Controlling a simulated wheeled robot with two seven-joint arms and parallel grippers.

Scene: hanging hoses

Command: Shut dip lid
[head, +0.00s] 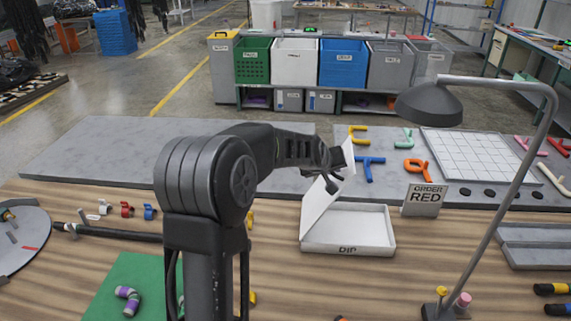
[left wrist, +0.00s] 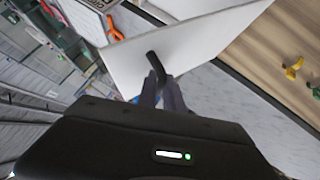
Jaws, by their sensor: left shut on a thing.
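A white open box marked DIP (head: 348,250) stands on the wooden bench, right of the middle. Its white lid (head: 316,208) is raised and tilted, rising from the box's left side; the box's inside shows. My left gripper (head: 332,182) is at the upper part of the lid. In the left wrist view, the left fingers (left wrist: 160,88) are shut on a short black handle (left wrist: 153,62) on the white lid (left wrist: 185,48). My left arm hides part of the bench left of the box. My right gripper is not in view.
An ORDER RED sign (head: 424,200) stands right of the box. A grey lamp (head: 430,104) arches over the right side. Coloured hose pieces, such as an orange one (head: 417,170), lie on the grey mat behind. The bench just in front of the box is bare.

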